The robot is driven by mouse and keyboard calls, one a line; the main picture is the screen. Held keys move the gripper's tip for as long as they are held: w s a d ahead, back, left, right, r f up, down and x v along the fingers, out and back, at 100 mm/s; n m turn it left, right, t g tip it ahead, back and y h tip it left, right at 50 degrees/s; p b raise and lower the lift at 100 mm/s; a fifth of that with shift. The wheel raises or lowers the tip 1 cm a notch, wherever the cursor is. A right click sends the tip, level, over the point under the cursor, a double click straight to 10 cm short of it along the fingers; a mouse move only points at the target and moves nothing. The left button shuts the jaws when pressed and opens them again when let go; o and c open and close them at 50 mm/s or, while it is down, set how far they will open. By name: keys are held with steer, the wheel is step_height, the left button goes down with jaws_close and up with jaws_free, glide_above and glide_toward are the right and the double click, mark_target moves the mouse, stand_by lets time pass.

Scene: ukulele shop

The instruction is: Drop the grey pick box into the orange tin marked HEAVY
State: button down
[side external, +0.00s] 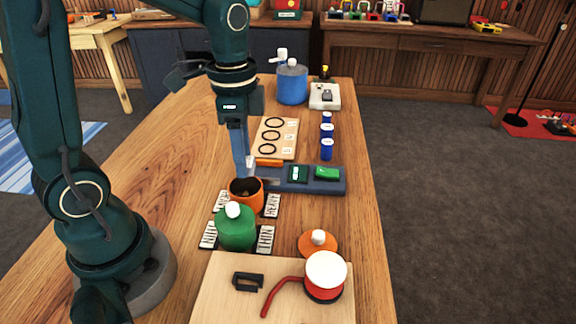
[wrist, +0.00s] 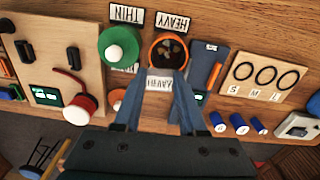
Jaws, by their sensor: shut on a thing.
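The orange tin (side external: 246,194) stands open between two label cards, with dark picks visible inside; a HEAVY card (side external: 272,205) lies at its right. In the wrist view the tin (wrist: 155,55) is just beyond my fingertips, between HEAVY cards (wrist: 173,21). My gripper (side external: 246,170) points down close above and behind the tin's rim in the side view. It is shut on a small pale grey thing (side external: 250,163), likely the grey pick box, mostly hidden by the fingers. I cannot tell from these views whether it is over the opening.
A green lidded tin (side external: 236,230) with THIN cards stands in front of the orange tin. An orange lid (side external: 318,243) lies at right. A blue tray (side external: 330,186) holding green boxes is behind. A wooden board (side external: 215,290) with a red-and-white spool is nearest.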

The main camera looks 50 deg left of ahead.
steer(key=shift+c, duration=2)
jaws_free()
steer(key=shift+d+r, duration=0.1)
steer(key=shift+r, duration=2.6)
steer(key=s+d+n+t, duration=0.4)
steer(key=s+n+t, duration=0.1)
steer(key=s+n, duration=0.2)
steer(key=shift+s+n+t, duration=0.2)
steer(key=shift+n+t, duration=0.1)
steer(key=shift+n, duration=0.2)
